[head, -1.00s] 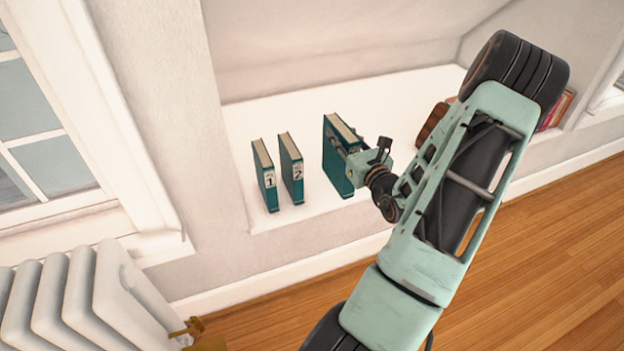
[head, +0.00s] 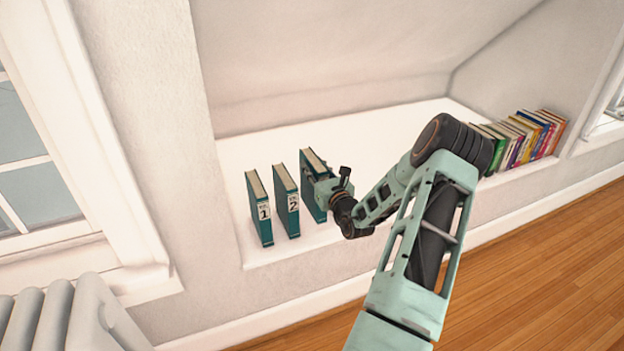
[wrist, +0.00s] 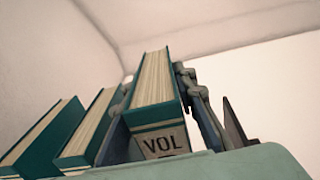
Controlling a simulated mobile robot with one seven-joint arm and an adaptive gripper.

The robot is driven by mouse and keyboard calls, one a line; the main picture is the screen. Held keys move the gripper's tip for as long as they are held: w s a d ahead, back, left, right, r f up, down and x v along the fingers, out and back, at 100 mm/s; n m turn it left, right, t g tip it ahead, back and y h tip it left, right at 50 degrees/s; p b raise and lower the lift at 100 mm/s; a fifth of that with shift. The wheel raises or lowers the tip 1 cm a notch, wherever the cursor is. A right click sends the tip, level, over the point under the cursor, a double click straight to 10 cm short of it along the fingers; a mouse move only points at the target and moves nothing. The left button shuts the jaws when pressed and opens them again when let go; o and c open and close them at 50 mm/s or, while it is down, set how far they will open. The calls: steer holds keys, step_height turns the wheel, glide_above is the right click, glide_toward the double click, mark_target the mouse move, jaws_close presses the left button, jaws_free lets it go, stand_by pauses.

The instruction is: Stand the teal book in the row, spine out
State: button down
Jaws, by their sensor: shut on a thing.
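A teal book (head: 310,188) stands upright on the white ledge at the right of two like books. My gripper (head: 323,185) is shut on it from its right and front side. In the wrist view the held book (wrist: 155,100) sits between the fingers, its pale page edges up and a spine label reading "VOL" facing me; the number is cut off. To its left stand the book labelled 2 (head: 286,202) and the book labelled 1 (head: 259,208), both upright with spines facing out. A narrow gap shows between the held book and book 2. Whether its base touches the ledge is unclear.
The white ledge (head: 400,120) is clear behind and right of the teal books. A row of several coloured books (head: 520,140) stands at its far right. The wall pier (head: 170,120) bounds the left end. A radiator (head: 60,320) is at lower left.

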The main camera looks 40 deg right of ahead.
steer(key=shift+w, duration=0.2)
steer(key=shift+w+f+b, duration=0.15)
steer(key=shift+f+b, duration=0.4)
steer(key=shift+f, duration=0.35)
steer(key=shift+w+f+b, duration=0.1)
steer(key=shift+f+b, duration=0.4)
steer(key=shift+f, duration=0.4)
steer(key=shift+f, duration=0.15)
steer(key=c, duration=1.6)
jaws_free()
steer(key=shift+s+f, duration=0.1)
